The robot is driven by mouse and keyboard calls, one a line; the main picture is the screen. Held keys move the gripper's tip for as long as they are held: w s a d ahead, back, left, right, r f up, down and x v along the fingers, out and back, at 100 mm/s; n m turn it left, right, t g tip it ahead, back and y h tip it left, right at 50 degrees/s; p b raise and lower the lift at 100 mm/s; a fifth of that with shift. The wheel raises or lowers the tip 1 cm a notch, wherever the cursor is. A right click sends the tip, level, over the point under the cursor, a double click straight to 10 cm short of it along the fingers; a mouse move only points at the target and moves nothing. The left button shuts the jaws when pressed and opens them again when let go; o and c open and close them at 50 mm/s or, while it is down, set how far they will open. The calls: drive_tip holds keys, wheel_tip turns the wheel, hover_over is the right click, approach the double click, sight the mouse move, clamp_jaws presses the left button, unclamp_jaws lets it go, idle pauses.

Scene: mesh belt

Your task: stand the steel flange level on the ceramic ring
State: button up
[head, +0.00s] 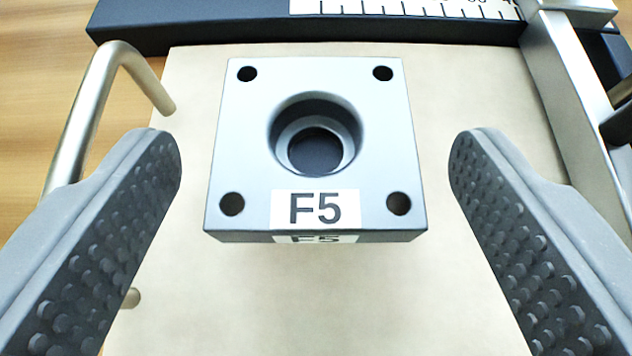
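The steel flange (245,130) is a square grey block with a stepped central bore, a hole near each corner and an "F5" label on its top and front face. It sits flat on a beige board, a little above the middle of the head view. My gripper (315,146) is open, with one studded finger at the left and one at the right of the flange. Clear gaps show between both fingers and the flange, and nothing is held. No ceramic ring shows in this view.
A bent metal handle (92,105) rises at the board's left side. A metal rail (580,105) runs along the right. A dark bar (230,33) with a white scale (420,8) crosses the back. The beige board (300,300) is bare in front of the flange. Wood (40,90) shows at left.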

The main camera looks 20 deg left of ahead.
drive_tip(key=shift+r, duration=0.1)
drive_tip(key=shift+s+d+r, duration=0.1)
drive_tip(key=shift+s+r, duration=0.15)
drive_tip(key=shift+s, duration=0.15)
drive_tip(key=v, duration=1.1)
drive_tip(key=w+d+r+m+t+h, duration=0.1)
drive_tip(key=w+d+r, duration=0.15)
drive_tip(key=r, duration=0.95)
drive_tip(key=w+d+r+m+t+h, duration=0.1)
drive_tip(key=d+r, duration=0.3)
drive_tip(key=r, duration=0.9)
drive_tip(key=s+d+r, duration=0.3)
drive_tip(key=s+r, duration=0.1)
drive_tip(key=r, duration=0.4)
drive_tip(key=s+d+r+t+h, duration=0.1)
drive_tip(key=s+d+r, duration=0.2)
drive_tip(key=r, duration=0.6)
drive_tip(key=s+d+r+m, duration=0.1)
drive_tip(key=s+d+r, duration=0.2)
drive_tip(key=s+r, duration=0.4)
drive_tip(key=shift+s+d+r+t, duration=0.3)
drive_tip(key=shift+d+r, duration=0.1)
drive_tip(key=shift+r, duration=0.5)
